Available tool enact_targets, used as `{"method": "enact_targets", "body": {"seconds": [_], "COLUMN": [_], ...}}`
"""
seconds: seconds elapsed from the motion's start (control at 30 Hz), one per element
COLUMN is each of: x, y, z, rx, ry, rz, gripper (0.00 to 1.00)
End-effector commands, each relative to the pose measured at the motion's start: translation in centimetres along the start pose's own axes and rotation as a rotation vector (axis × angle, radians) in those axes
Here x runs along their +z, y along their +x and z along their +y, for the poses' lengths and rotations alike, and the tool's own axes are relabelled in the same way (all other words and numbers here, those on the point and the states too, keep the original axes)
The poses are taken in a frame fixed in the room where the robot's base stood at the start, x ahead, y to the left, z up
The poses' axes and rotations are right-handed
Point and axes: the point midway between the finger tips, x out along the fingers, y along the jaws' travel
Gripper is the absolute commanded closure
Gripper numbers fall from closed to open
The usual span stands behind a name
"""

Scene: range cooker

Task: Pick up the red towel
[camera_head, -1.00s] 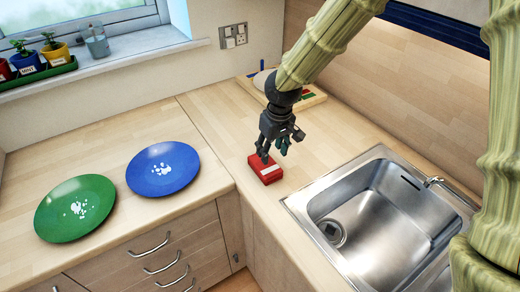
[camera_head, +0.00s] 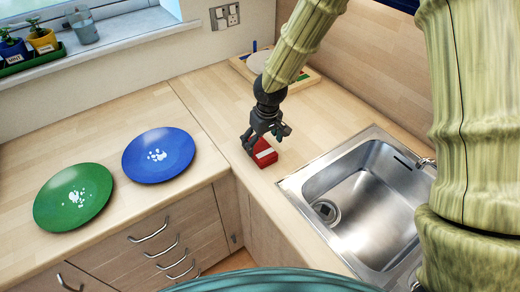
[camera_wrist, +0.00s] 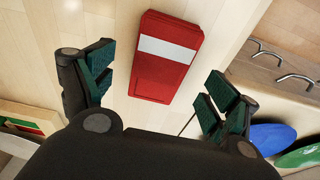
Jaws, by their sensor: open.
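The red towel (camera_head: 264,154) is a small folded block with a white band, lying on the wooden counter left of the sink. In the wrist view the red towel (camera_wrist: 166,60) lies flat beyond and between my fingertips. My gripper (camera_head: 262,140) is just above and beside it in the head view, partly covering it. In the wrist view my gripper (camera_wrist: 158,88) is open, with one finger to each side and nothing between the pads. I cannot tell whether a finger touches the towel.
A steel sink (camera_head: 290,188) is set into the counter at right. A blue plate (camera_head: 170,168) and a green plate (camera_head: 95,205) lie on the left counter. A wooden board (camera_head: 313,80) lies behind my gripper. The counter around the towel is clear.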

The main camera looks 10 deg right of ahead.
Motion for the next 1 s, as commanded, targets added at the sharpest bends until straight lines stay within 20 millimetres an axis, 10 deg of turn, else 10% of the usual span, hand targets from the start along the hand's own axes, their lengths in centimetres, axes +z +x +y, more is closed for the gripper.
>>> {"method": "enact_targets", "body": {"seconds": [0.77, 1.0], "x": [-0.5, -0.5], "y": [4.1, 4.1], "z": [-0.3, -0.3], "rx": [0.0, 0.0], "ry": [0.0, 0.0], "rz": [0.001, 0.0], "gripper": [0.12, 0.54]}}
